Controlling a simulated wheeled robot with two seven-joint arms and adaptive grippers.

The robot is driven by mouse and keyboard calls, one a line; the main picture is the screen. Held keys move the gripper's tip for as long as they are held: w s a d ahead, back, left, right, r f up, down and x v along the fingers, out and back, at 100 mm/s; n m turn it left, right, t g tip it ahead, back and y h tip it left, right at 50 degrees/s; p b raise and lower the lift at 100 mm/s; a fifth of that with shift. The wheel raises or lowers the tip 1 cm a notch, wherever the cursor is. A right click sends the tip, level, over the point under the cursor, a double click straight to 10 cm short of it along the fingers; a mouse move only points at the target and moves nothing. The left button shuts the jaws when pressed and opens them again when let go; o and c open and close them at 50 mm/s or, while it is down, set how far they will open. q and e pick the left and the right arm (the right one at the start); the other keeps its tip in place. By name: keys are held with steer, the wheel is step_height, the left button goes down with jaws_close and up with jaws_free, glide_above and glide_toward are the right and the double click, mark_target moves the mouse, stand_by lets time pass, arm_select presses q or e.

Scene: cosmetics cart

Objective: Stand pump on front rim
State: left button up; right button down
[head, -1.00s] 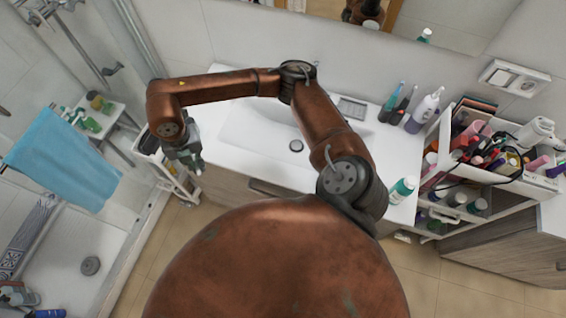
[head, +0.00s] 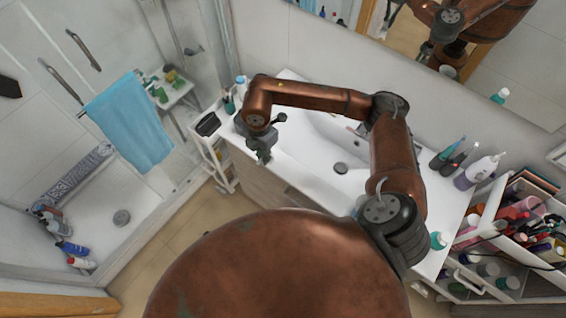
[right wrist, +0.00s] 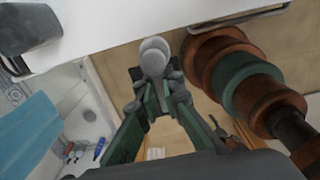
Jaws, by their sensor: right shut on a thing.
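My right gripper (head: 264,158) hangs over the left front part of the white washbasin counter (head: 300,183), near its edge. In the right wrist view its green-grey fingers (right wrist: 153,85) are shut on a pale grey, rounded thing (right wrist: 153,52), which seems to be the pump. Only its rounded end shows clearly; the fingers hide the rest. I cannot tell whether it touches the counter. The counter's white front rim crosses the top of the wrist view (right wrist: 110,38). A white pump bottle (head: 478,170) stands at the counter's back right. My left gripper is not in view.
The basin (head: 350,135) with its dark drain lies right of the gripper. Toothbrushes stand beside the white bottle. A filled cosmetics cart (head: 490,222) is at the right, and a small trolley (head: 222,165) at the left. The counter's left front is mostly clear.

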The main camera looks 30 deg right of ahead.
steer(key=d+f, duration=0.2)
steer(key=d+f+p, duration=0.1)
steer(key=d+f, duration=0.2)
steer(key=f, duration=0.1)
steer(key=shift+s+d+f, duration=0.15)
steer(key=shift+s+d, duration=0.25)
step_height(320, 180, down, 3)
steer(key=shift+d+p, duration=0.1)
steer(key=shift+p, duration=0.7)
steer(key=shift+f, duration=0.1)
steer(key=shift+f, duration=0.15)
steer(key=c, duration=2.1)
jaws_free()
